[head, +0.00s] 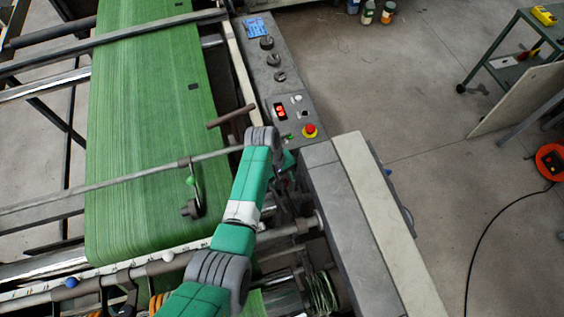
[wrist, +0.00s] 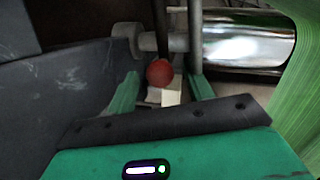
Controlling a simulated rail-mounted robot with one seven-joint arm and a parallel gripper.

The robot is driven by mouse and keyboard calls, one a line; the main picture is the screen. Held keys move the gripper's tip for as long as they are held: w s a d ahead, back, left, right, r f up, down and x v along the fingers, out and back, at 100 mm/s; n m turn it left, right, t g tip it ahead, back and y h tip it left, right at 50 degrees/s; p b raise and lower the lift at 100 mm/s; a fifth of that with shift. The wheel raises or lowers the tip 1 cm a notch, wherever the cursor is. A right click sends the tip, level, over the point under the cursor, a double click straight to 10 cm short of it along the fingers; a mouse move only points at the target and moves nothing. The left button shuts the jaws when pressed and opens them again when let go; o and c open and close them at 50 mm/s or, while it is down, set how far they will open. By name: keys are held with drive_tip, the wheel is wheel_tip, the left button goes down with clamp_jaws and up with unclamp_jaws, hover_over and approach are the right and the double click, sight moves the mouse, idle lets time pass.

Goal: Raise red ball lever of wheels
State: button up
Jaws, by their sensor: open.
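The red ball (wrist: 159,72) of the lever shows in the wrist view, just above the picture's middle. A dark narrow bar runs up behind it; whether this is the lever's arm I cannot tell. My gripper (wrist: 164,78) is open, with one green finger left of the ball and one right of it. The ball appears between the fingertips, with gaps on both sides; how far beyond them it is I cannot tell. In the head view my arm reaches down beside the machine's grey housing (head: 335,210), and the ball and my fingers are hidden there.
A grey wall (wrist: 65,90) stands close on the left in the wrist view. A shiny roller (wrist: 245,45) and green sack web (wrist: 300,70) are on the right. In the head view, a control panel (head: 285,90) with a red stop button (head: 310,130) lies beyond my arm.

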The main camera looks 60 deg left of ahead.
drive_tip(key=v, duration=0.7)
drive_tip(key=shift+r+p, duration=0.25)
drive_tip(key=shift+p, duration=0.15)
